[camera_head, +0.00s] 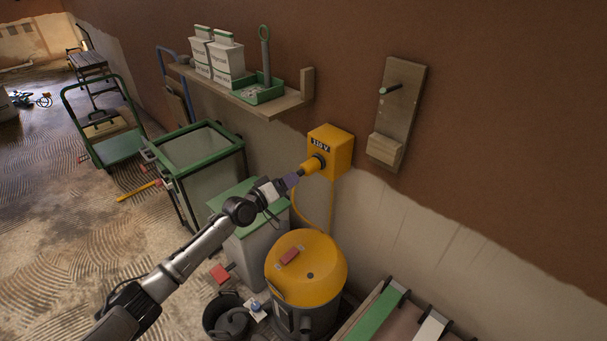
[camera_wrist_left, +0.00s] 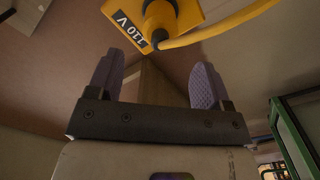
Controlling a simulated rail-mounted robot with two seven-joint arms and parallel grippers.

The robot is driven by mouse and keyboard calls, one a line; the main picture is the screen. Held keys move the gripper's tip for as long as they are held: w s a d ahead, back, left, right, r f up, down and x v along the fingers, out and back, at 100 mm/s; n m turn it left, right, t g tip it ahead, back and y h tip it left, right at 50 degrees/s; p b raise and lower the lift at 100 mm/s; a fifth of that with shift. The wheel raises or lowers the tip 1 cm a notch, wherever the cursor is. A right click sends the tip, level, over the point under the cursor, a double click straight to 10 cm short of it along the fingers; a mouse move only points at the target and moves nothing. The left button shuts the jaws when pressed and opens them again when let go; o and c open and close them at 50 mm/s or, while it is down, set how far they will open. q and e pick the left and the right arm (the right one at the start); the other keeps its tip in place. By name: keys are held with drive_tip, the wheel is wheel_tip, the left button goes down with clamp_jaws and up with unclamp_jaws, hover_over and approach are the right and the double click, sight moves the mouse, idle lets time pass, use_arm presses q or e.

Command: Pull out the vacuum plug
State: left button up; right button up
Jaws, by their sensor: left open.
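The yellow vacuum plug (camera_head: 310,166) sits in the front of the yellow 110 V socket box (camera_head: 343,152) on the wall. A yellow cable (camera_head: 331,208) hangs from the plug towards the yellow-topped vacuum (camera_head: 318,262) below. My left gripper (camera_head: 292,181) is just in front of the plug, on its left. In the left wrist view the purple fingers (camera_wrist_left: 155,75) are spread with nothing between them. There the plug (camera_wrist_left: 160,20) and cable (camera_wrist_left: 225,27) lie beyond the fingertips, near the top edge. My right gripper is not in view.
A shelf (camera_head: 285,104) with white tubs and a green tray is above left of the box. A board with a peg (camera_head: 408,115) hangs to its right. A green-lidded bin (camera_head: 264,243) stands under my left arm, and a black bucket (camera_head: 216,318) stands beside the vacuum.

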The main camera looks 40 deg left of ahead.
sight(303, 171)
use_arm(q)
drive_tip(key=shift+w+d+b, duration=0.25)
drive_tip(key=shift+w+b, duration=0.45)
drive_tip(key=shift+w, duration=1.2)
drive_tip(key=shift+w+d+b, duration=0.2)
drive_tip(key=shift+w+b, duration=0.5)
drive_tip(key=shift+w, duration=1.2)
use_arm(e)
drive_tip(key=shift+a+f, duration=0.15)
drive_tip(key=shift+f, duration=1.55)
